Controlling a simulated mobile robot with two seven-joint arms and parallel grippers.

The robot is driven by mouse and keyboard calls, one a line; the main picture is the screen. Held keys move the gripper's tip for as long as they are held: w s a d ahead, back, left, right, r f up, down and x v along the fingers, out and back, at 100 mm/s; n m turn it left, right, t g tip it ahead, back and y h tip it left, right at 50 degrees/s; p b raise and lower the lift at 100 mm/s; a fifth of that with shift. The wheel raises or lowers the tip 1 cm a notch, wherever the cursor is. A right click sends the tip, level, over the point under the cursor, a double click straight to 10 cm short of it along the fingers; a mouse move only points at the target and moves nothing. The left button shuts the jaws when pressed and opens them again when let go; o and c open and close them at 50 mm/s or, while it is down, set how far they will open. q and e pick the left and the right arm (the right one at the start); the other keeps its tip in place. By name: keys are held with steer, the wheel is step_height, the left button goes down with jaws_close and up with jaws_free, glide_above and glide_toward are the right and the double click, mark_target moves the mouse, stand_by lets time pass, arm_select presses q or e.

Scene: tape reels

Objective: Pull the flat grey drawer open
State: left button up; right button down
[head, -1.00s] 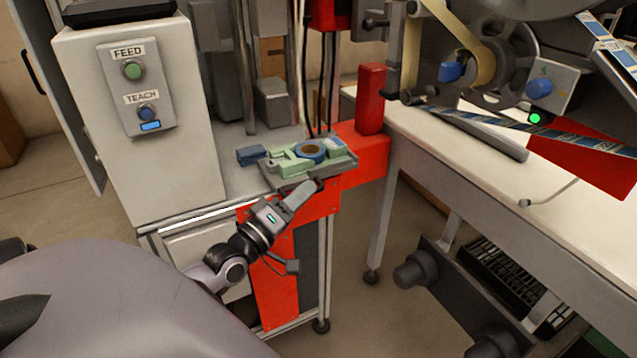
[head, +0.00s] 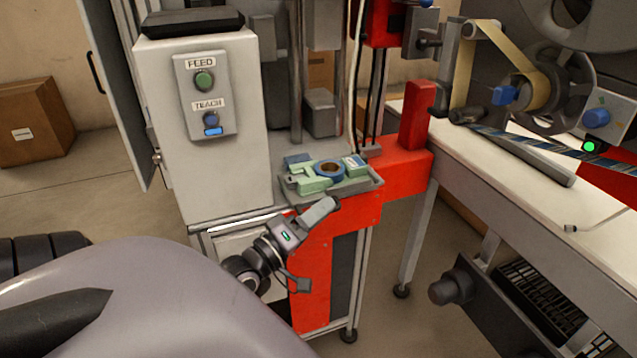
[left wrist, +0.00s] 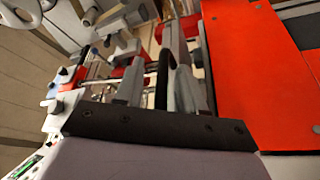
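The flat grey drawer (head: 370,186) is a thin tray at the front of the machine's bench. It carries a pale green fixture (head: 312,184) with a blue ring (head: 330,171) on it. In the head view it juts past the red front panel. My left gripper (head: 329,204) is at its front edge and seems shut on it. The fingers hide the part that they hold. In the left wrist view the gripped spot is hard to make out. My right gripper is not in view.
A white control box (head: 203,150) with FEED and TEACH buttons stands left of the drawer. A red post (head: 416,115) stands to its right. A white table (head: 500,170) with reels lies further right. Open floor (head: 405,325) shows between bench and table.

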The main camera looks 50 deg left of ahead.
arm_select(q)
steer(key=shift+f, duration=0.1)
steer(key=shift+s+a+f, duration=0.1)
steer(key=shift+s+f, duration=0.05)
steer(key=shift+s, duration=0.35)
steer(key=v, duration=0.6)
stand_by(0.5)
steer(key=s+d+f+m+g+h, duration=0.1)
steer(key=s+d+f+m+g, duration=0.2)
steer(key=d+f+m+g, duration=0.45)
steer(key=s+d+f+m+g+h, duration=0.15)
steer(key=d+f+m, duration=0.35)
steer(key=d+f, duration=0.6)
step_height(320, 180, up, 13)
steer(key=s+d+m+g+y+p, duration=0.1)
steer(key=s+p, duration=0.1)
steer(key=p, duration=1.2)
steer(key=shift+s, duration=0.1)
